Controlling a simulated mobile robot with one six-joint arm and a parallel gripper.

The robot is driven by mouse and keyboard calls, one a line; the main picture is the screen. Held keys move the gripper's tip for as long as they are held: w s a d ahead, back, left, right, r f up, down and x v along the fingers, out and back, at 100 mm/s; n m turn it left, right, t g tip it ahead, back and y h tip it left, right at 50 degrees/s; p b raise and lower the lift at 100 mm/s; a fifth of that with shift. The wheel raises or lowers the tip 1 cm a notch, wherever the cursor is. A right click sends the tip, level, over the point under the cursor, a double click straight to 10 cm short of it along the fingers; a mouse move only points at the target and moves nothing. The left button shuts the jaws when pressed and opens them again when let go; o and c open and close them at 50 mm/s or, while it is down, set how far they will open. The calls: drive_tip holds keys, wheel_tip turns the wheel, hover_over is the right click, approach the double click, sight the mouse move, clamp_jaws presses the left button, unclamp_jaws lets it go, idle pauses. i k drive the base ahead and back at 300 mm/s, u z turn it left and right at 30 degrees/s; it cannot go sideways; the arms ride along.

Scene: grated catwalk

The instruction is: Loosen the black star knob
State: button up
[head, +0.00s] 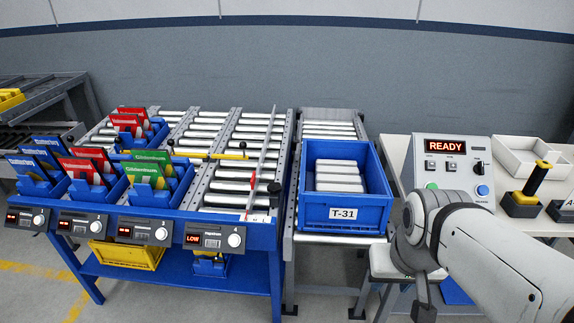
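I cannot make out a black star knob for certain. A small black rotary knob (478,167) is on the right of the grey control box (447,190); its exact shape is too small to tell. A dark round knob (275,188) sits by the slanted metal bar at the right end of the blue-framed roller rack. My arm (500,255) reaches in from the lower right and bends in front of the control box's lower part. I do not see my gripper's fingers.
A blue bin (345,213) marked T-31 holds grey bars on a roller track. The blue rack (190,228) carries card holders and several dial units. A white tray (530,160) and a yellow-black handle (535,185) are on the right table. Floor shows at lower left.

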sight(274, 188)
drive_tip(key=z, duration=0.25)
drive_tip(key=i, duration=1.1)
drive_tip(key=u, duration=0.4)
